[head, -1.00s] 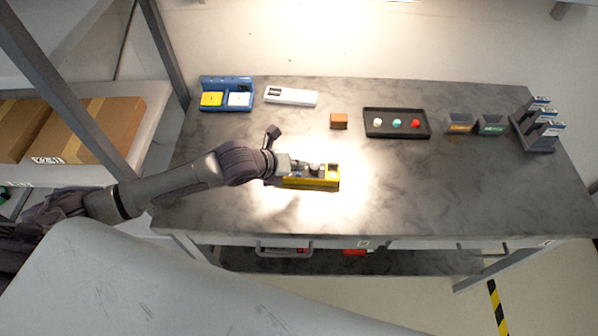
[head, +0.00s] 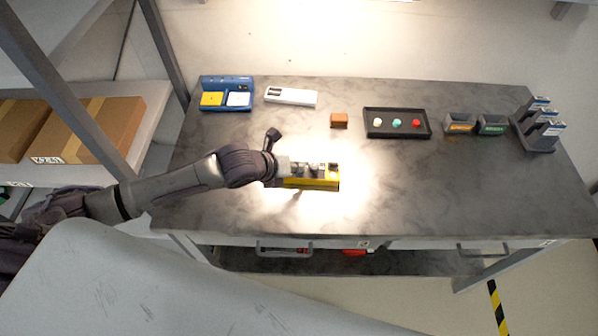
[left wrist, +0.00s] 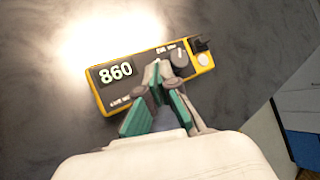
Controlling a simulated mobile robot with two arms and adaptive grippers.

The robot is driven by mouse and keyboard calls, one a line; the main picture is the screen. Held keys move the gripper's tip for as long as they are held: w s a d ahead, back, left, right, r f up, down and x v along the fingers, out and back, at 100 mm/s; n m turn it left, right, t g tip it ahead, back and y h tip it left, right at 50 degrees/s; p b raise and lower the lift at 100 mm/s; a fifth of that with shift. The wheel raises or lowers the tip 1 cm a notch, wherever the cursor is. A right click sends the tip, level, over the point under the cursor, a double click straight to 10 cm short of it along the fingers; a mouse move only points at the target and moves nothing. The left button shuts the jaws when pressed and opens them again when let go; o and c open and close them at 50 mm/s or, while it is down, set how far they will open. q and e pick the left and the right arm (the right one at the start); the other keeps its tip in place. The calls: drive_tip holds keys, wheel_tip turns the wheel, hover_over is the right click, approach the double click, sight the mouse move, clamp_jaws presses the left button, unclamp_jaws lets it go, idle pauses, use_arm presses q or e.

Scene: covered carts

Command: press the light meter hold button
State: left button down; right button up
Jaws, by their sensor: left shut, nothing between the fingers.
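The light meter (head: 322,185) is a yellow-edged device lying near the middle front of the table. In the left wrist view the light meter (left wrist: 104,97) has a dark face, a lit display (left wrist: 115,72) reading 860, a grey knob and a pale round part at its right end. My left gripper (left wrist: 163,70) is shut and empty, its fingertips over the middle of the face. In the head view my left gripper (head: 312,169) covers part of the meter. The fingers hide part of the face; I cannot make out the hold button or whether they touch. My right gripper is not in view.
Behind the meter are a blue two-pad device (head: 228,81), a white device (head: 291,97), a brown block (head: 339,121) and a black button tray (head: 370,133). Small bins (head: 459,126) and a grey rack (head: 537,143) stand at the right. The table's front right is clear.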

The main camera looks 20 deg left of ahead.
sight(297, 174)
use_arm(q)
drive_tip(key=shift+f, duration=0.35)
idle(0.3)
idle(0.4)
drive_tip(key=shift+r+p, duration=0.75)
wheel_tip(297, 174, up, 5)
drive_tip(key=p, duration=0.5)
drive_tip(key=shift+r, duration=0.15)
idle(0.4)
